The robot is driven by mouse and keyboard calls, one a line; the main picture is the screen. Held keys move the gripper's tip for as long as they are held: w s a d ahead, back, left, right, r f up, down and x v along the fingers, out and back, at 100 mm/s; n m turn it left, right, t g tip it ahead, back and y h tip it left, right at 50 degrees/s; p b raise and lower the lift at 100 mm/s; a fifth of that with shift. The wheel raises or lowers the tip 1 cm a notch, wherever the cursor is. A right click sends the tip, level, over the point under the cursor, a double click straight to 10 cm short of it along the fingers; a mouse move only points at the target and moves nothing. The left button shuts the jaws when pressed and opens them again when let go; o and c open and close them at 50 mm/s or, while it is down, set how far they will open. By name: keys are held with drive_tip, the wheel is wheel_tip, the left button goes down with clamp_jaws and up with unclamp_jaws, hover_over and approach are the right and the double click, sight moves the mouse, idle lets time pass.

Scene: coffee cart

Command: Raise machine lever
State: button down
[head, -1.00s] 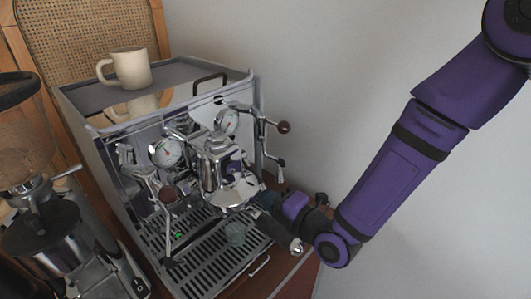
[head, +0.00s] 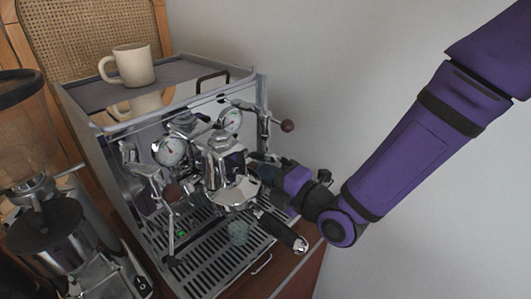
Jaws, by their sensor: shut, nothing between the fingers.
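The silver espresso machine (head: 120,195) stands on a wooden cart. Its group head (head: 222,160) is at the front, with a portafilter locked in; the portafilter's dark handle (head: 285,236) points toward the lower right. The machine lever at the group's right side is mostly hidden behind or beside my gripper, so its exact angle is hard to tell. My gripper (head: 258,170) is just right of the group head, above the portafilter handle. It is shut, with nothing seen held. Its fingertips are small and dark here, and whether they touch the lever cannot be told.
A knobbed valve handle (head: 287,126) sticks out above my gripper. A cream mug (head: 132,66) sits on the machine's top. A grinder (head: 45,215) stands at left. The right side is open.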

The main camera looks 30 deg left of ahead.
drive_tip(key=s+f+v, duration=0.1)
drive_tip(key=v, duration=0.8)
drive_tip(key=shift+s, duration=0.15)
